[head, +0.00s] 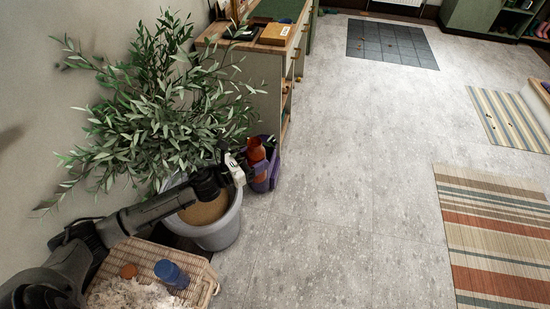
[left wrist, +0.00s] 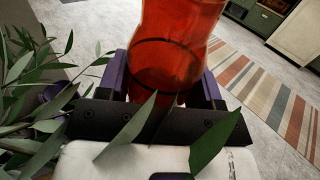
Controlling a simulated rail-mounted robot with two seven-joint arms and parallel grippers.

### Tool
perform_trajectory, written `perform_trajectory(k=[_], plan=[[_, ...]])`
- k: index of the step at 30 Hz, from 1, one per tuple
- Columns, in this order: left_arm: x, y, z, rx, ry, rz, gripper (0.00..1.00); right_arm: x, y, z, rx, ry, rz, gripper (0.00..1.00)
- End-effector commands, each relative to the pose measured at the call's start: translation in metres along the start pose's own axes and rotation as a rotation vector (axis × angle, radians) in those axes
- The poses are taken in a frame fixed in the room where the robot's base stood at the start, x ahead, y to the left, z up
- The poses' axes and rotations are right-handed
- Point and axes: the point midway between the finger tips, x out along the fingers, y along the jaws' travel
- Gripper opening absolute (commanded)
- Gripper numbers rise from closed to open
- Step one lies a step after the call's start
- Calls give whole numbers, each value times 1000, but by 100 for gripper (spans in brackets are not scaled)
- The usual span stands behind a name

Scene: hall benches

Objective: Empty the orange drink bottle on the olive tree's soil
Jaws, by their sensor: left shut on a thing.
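The orange drink bottle (head: 257,158) is held roughly upright, just right of the olive tree's pot. My left gripper (head: 262,169) is shut around it, with purple fingers on either side. In the left wrist view the translucent orange bottle (left wrist: 172,55) stands between the fingers (left wrist: 165,90); its upper end is cut off. The olive tree (head: 165,105) stands in a pale grey pot (head: 222,233). Its brown soil (head: 207,211) shows below my left forearm, partly covered by arm and leaves. My right gripper is not in view.
Olive leaves (left wrist: 35,120) crowd the gripper on the left in the wrist view. A wicker basket (head: 200,272) with a blue-capped bottle (head: 171,273) stands in front of the pot. A wooden cabinet (head: 255,62) stands behind. Open grey floor (head: 340,190) lies to the right.

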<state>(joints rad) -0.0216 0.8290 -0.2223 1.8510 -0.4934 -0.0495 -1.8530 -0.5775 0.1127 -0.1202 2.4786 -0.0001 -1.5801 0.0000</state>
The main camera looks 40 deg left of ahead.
Motion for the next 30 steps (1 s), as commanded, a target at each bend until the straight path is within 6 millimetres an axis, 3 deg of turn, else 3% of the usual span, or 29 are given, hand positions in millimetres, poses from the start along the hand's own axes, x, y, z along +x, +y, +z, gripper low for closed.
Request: perform_trajectory(k=[1,3,9,15,21,30], plan=[[-9,12,-37,-2,6,-22,28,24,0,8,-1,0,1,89],[-21,24,-65,-4,5,-64,28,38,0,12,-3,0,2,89],[-62,52,-138,-5,1,-177,28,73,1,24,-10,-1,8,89],[-103,67,-191,-4,-1,-268,28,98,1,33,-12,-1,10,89],[-131,74,-222,-2,-3,-327,28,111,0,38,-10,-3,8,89],[-144,80,-234,-7,-3,-355,28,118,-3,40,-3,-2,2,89]])
